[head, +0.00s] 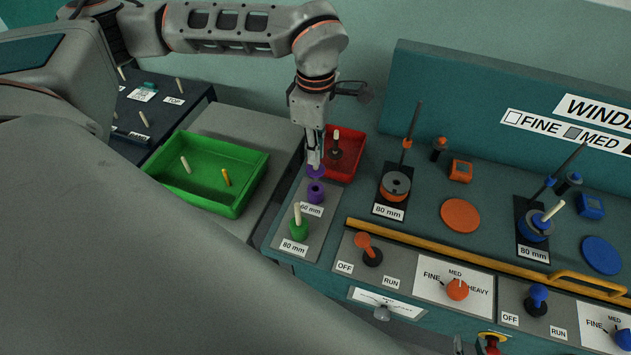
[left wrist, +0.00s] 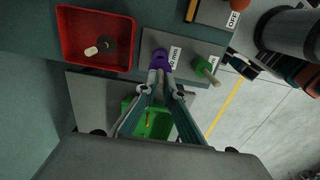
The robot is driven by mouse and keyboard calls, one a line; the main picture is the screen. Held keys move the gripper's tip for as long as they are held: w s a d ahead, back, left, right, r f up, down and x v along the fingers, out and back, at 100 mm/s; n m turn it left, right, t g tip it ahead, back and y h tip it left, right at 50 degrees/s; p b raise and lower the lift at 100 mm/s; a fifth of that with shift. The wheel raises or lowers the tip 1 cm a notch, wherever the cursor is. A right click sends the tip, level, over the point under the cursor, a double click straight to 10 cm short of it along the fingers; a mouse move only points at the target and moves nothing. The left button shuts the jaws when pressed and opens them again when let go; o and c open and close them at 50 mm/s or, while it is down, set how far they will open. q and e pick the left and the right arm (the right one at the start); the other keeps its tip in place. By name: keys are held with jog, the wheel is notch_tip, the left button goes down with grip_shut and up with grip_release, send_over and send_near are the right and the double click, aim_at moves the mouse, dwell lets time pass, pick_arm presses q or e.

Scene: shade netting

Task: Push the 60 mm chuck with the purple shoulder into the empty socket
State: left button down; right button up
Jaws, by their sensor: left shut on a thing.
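My left gripper (head: 314,158) points down over the small plate of sockets and is shut on the chuck with the purple shoulder (head: 316,171). The chuck's purple part shows just below the fingertips; the rest is hidden by the fingers. The purple 60 mm socket (head: 316,193) stands on the plate just in front of the held chuck, with a dark opening on top. In the left wrist view, the gripper (left wrist: 158,80) has purple at its tips beside the purple socket (left wrist: 162,53); I cannot tell the exact gap. My right gripper is not in view.
A green 80 mm socket (head: 299,230) with a cream peg stands nearer on the plate. A red bin (head: 354,153) holding a dark chuck (head: 335,152) lies close beside the gripper. A green bin (head: 214,205) is left. A yellow rail (head: 450,253) runs along the right bench.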

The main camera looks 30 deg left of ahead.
pick_arm(q)
jog(key=shift+r+p, duration=1.55)
jog(key=shift+r, duration=0.5)
jog(key=shift+w, duration=0.1)
